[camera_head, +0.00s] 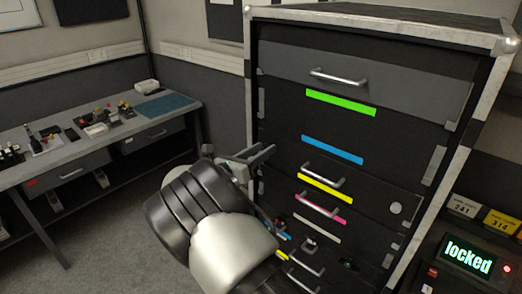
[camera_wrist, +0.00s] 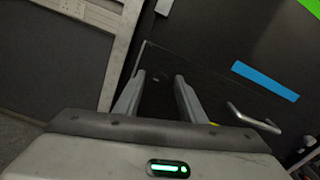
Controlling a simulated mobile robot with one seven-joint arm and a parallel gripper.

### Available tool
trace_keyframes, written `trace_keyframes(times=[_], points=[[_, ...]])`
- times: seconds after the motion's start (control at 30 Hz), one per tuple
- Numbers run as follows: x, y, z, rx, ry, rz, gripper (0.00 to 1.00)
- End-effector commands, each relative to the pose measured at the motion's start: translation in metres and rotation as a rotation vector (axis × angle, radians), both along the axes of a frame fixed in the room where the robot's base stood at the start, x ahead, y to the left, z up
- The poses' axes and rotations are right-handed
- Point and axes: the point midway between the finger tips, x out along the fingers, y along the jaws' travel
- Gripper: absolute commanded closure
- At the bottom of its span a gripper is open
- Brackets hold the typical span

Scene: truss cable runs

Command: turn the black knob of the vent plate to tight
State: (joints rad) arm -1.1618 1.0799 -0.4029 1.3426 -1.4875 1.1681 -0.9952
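My gripper (camera_head: 262,156) is at the left side of the equipment rack, in front of its dark panels. In the wrist view my gripper (camera_wrist: 160,77) is open, its two fingers apart with nothing clearly held between them. A dark panel with a blue strip (camera_head: 332,149) lies ahead; the blue strip also shows in the wrist view (camera_wrist: 265,81). I cannot make out a black knob or say which panel is the vent plate; black on black is too dark, and my arm hides part of the rack's lower left.
The rack has drawers with handles (camera_head: 338,78) and a green strip (camera_head: 340,102). A handle (camera_wrist: 253,119) stands out right of my fingers. A box with a "locked" display (camera_head: 467,256) is at right. A workbench (camera_head: 70,160) with small items is at left.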

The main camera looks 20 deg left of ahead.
Motion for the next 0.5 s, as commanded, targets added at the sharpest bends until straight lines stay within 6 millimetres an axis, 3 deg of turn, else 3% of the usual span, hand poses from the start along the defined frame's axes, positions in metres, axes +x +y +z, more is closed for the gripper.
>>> trace_keyframes(times=[0.2, 0.4, 0.5], points=[[0.0001, 0.0002, -0.0001, 0.000, 0.000, 0.000, 0.65], [-0.0001, 0.0003, -0.0001, 0.000, 0.000, 0.000, 0.99], [-0.0002, 0.0003, -0.0001, 0.000, 0.000, 0.000, 1.00]])
